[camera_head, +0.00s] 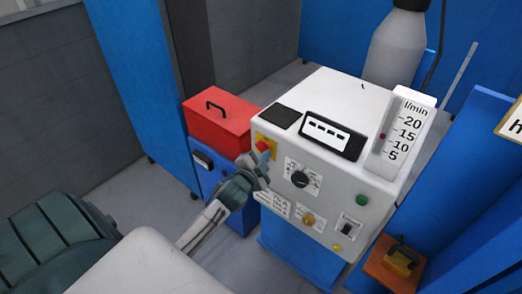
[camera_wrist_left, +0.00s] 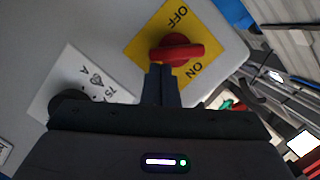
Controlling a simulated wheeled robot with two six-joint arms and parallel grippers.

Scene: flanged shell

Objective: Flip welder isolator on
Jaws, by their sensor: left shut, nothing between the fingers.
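The welder (camera_head: 335,110) is a white box on a blue base in the middle of the head view. Its isolator is a red rotary handle (camera_wrist_left: 176,49) on a yellow plate (camera_wrist_left: 150,34) marked OFF and ON. In the head view the red handle (camera_head: 264,147) shows at the front panel's upper left, partly behind my gripper. My left gripper (camera_head: 262,158) is shut and empty, its fingertips at the handle. In the wrist view the shut fingertips (camera_wrist_left: 161,68) lie at the handle's lower left edge; I cannot tell whether they touch. My right gripper is not in view.
A black dial (camera_head: 300,179), a yellow knob (camera_head: 308,220), a green button (camera_head: 362,200) and a small switch (camera_head: 347,228) share the panel. A red toolbox (camera_head: 218,122) stands left of the welder. A gas cylinder (camera_head: 397,50) stands behind. An orange block (camera_head: 395,265) is at lower right.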

